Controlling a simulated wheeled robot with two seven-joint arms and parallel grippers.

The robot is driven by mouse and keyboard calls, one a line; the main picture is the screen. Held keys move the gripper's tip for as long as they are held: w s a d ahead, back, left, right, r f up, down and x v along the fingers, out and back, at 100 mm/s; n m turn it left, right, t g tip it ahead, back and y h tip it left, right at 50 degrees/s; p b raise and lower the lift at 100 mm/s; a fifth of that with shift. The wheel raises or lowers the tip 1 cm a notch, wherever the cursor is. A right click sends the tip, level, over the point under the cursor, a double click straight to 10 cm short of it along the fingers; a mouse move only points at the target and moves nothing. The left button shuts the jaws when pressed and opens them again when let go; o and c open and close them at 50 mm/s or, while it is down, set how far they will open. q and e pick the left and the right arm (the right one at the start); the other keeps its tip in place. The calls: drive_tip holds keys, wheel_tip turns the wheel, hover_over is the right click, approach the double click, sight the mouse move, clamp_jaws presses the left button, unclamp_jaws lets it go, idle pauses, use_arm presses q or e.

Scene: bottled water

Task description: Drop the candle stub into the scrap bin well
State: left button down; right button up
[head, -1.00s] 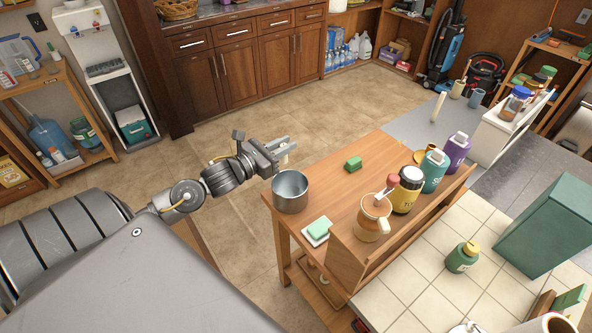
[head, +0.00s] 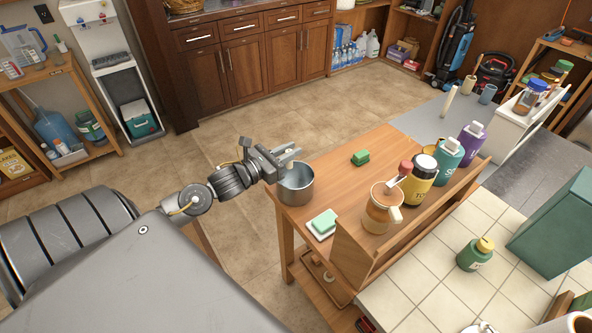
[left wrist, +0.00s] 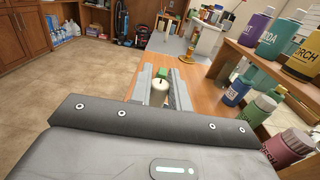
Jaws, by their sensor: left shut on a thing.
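My left gripper (head: 284,156) is shut on the candle stub (left wrist: 160,86), a short pale stub with a dark wick. In the left wrist view the stub sits upright between the two fingers (left wrist: 159,92). In the head view the gripper and stub are at the back rim of a round grey metal pot (head: 296,194), which looks like the scrap bin. The pot stands at the left corner of the wooden table. Its opening is partly covered by the gripper, and I cannot tell the stub's exact height above it. The right gripper is not in view.
The table's middle is fairly clear.

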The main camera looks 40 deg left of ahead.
use_arm(q)
drive_tip(key=c, duration=1.2)
unclamp_jaws()
drive_tip(key=shift+c, duration=0.2)
drive_tip(key=b+v, duration=0.2)
drive_tip(key=v, duration=0.8)
drive_tip(key=shift+s+b, duration=0.4)
drive_tip(key=shift+a, duration=0.1)
